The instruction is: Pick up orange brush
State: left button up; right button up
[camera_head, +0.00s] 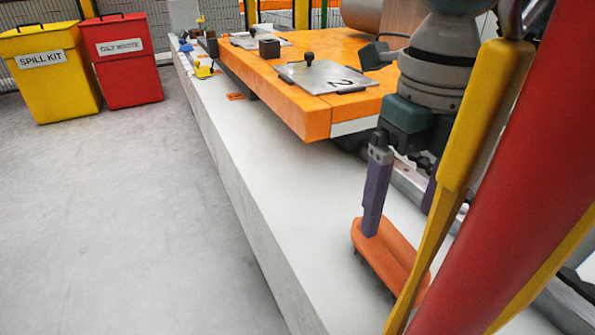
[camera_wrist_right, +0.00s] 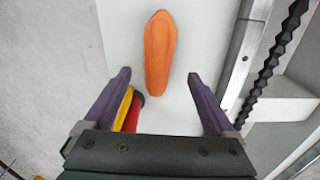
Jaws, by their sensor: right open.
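The orange brush (camera_head: 388,250) lies on the pale ledge at the lower right of the head view, its right end partly hidden behind a yellow bar. In the right wrist view the brush (camera_wrist_right: 160,52) lies lengthwise, centred ahead of the fingers. My right gripper (camera_head: 400,220) is open, its purple fingers pointing down at the brush. In the wrist view the gripper (camera_wrist_right: 158,78) has its fingers apart with nothing between them, one to each side of the brush's line. Whether a fingertip touches the brush cannot be told. My left gripper is not in view.
A red post (camera_head: 505,190) and a yellow bar (camera_head: 465,150) cross the right foreground. An orange gantry block (camera_head: 300,105) bears a plate marked 2 (camera_head: 328,76). A rail with a dark toothed strip (camera_wrist_right: 268,75) runs right of the brush. Yellow (camera_head: 50,75) and red (camera_head: 125,65) bins stand far left.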

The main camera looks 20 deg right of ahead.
aim_at(387, 254)
jog(key=f, duration=0.1)
jog(key=f+b, duration=0.1)
jog(key=f, duration=0.1)
jog(key=shift+s, duration=0.3)
jog(key=f+b, duration=0.2)
jog(key=f, duration=0.1)
jog(key=f+b, duration=0.1)
jog(key=f, duration=0.1)
jog(key=shift+w+a+f, duration=0.15)
jog(key=shift+w+f, duration=0.1)
jog(key=shift+w, duration=0.05)
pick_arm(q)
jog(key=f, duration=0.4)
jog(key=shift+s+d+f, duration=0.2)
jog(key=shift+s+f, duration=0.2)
pick_arm(e)
jog(key=shift+r, duration=0.1)
jog(key=shift+c, duration=0.7)
grip_shut()
jog(key=shift+r, duration=0.2)
pick_arm(q)
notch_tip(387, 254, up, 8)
jog(key=p, duration=0.8)
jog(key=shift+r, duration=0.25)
pick_arm(e)
notch_tip(387, 254, up, 20)
jog(key=shift+f, duration=0.15)
